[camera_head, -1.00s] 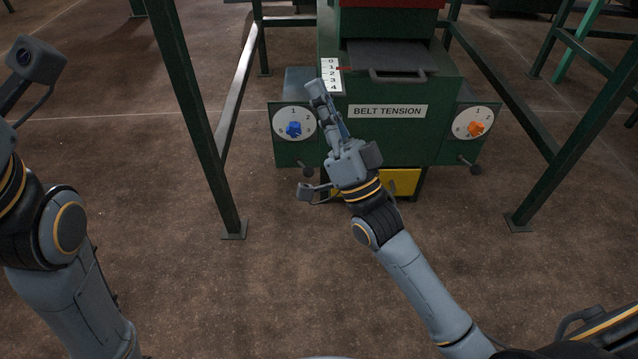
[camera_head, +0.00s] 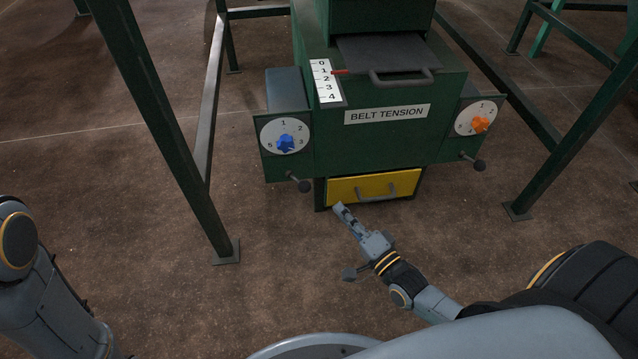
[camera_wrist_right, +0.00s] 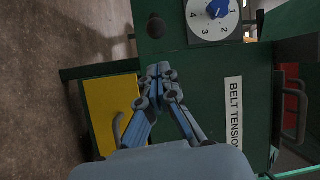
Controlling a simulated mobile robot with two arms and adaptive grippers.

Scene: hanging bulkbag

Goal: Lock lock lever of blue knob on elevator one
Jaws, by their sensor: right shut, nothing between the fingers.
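The blue knob (camera_head: 286,143) sits on a white numbered dial (camera_head: 268,130) on the left side of the green machine. It also shows at the top of the right wrist view (camera_wrist_right: 217,8). A lever with a dark ball end (camera_head: 304,186) sticks out below this dial; a dark ball also shows in the right wrist view (camera_wrist_right: 156,27). My right gripper (camera_head: 341,210) is shut and empty, below and right of that lever, in front of the yellow drawer, and apart from the lever. The right wrist view shows its fingers (camera_wrist_right: 160,70) together. My left gripper is out of view.
An orange knob (camera_head: 480,124) with its own ball lever (camera_head: 479,165) is on the machine's right side. A yellow drawer (camera_head: 345,190) with a handle is low in front. Green frame legs (camera_head: 178,150) stand left and right. The floor in front is clear.

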